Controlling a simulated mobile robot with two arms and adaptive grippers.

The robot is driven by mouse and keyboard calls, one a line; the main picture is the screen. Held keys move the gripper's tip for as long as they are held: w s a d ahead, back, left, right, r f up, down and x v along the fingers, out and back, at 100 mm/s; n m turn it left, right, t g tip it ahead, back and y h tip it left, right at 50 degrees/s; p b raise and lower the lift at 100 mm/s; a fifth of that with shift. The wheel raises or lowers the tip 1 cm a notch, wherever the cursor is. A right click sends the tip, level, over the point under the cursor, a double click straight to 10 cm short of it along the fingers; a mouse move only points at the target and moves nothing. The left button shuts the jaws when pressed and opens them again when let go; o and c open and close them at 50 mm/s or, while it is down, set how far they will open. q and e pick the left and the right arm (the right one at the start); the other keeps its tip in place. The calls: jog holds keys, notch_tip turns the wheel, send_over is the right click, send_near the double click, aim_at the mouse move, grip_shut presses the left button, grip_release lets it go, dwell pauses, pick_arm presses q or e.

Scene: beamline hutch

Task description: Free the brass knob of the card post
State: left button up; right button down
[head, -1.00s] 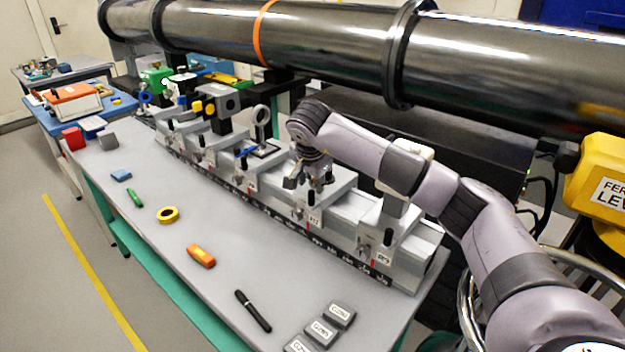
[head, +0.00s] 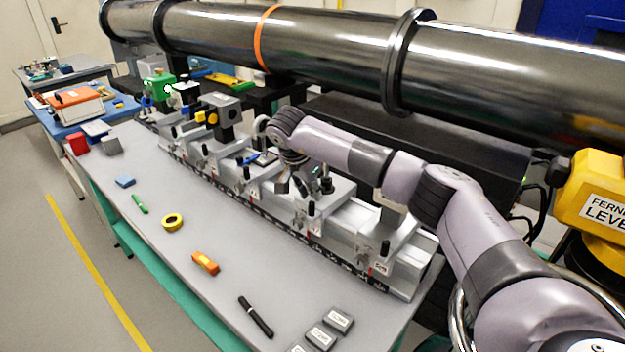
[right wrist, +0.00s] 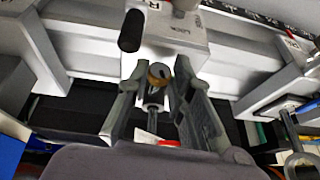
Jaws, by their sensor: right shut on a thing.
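The brass knob (right wrist: 159,73) shows in the right wrist view as a small round dark-and-brass piece between my finger ends. A thin metal rod (right wrist: 153,101) lies just below it in the picture, in line with it. My right gripper (right wrist: 160,78) is shut on the knob, a finger on each side. In the head view my right gripper (head: 299,187) points down over the middle of the rail, and its fingers and wrist hide the knob. I cannot make out a card on the post. My left gripper is not in view.
Several carriages with black handles stand along the rail, including one at the near end (head: 385,257). The long dark pipe (head: 300,45) runs behind.

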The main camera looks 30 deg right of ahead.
jog(key=shift+w+a+g+h+p, duration=0.15)
jog(key=shift+g+p, duration=0.15)
jog(key=shift+g, duration=0.25)
jog(key=shift+w+g+h+p, duration=0.15)
jog(key=shift+g+p, duration=0.15)
jog(key=shift+g, duration=0.25)
jog(key=c, duration=1.4)
grip_release()
jog(key=v, duration=1.2)
jog(key=shift+f, duration=0.1)
jog(key=shift+c, duration=0.3)
